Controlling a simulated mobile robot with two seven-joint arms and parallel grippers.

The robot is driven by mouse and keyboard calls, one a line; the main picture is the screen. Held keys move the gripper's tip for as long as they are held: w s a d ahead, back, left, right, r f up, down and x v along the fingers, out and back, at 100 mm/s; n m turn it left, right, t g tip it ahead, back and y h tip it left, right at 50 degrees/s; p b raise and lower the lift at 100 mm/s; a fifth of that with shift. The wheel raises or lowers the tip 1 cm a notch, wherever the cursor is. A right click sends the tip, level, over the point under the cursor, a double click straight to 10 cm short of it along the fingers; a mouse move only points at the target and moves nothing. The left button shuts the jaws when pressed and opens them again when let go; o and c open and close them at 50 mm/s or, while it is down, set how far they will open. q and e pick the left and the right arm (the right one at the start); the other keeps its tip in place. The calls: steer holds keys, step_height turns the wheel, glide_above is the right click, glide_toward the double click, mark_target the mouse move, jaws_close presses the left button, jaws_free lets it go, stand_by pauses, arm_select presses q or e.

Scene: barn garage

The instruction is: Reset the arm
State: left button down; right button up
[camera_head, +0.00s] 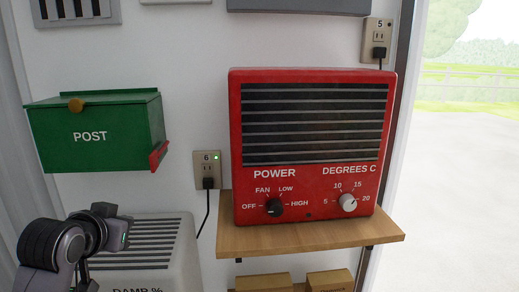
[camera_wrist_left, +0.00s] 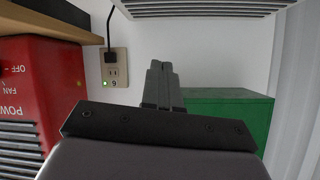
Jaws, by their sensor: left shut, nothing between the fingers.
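My left arm comes in at the lower left of the head view, in front of a white-grey damp meter unit. Its gripper (camera_wrist_left: 162,68) shows in the left wrist view with the two fingers together and nothing between them. The fingers are apart from the wall, the green post box and the red heater as far as I can tell. My right gripper is in neither view.
A red heater (camera_head: 309,166) stands on a wooden shelf (camera_head: 300,236). A green post box (camera_head: 92,152) hangs on the wall at left. Outlet 6 (camera_head: 207,166) has a plug and cord. A white slatted unit (camera_head: 165,240) stands below. A doorway opens at right.

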arm_select(q)
steer(key=s+d+f+g, duration=0.2)
steer(key=s+f+g, duration=0.2)
steer(key=s+f, duration=1.15)
steer(key=s+d+f+g, duration=0.1)
steer(key=s+f+g, duration=0.25)
steer(key=s, duration=0.45)
steer(key=s+d+f+g, duration=0.1)
steer(key=s+f+g, duration=0.1)
steer(key=s+f, duration=0.5)
steer(key=w+d+f+t+h+p, duration=0.2)
steer(key=w+d+f+t, duration=0.1)
steer(key=w+f+t, duration=0.2)
steer(key=shift+f+m+t+h, duration=0.25)
steer(key=shift+m+t+h, duration=0.15)
steer(key=shift+t, duration=0.85)
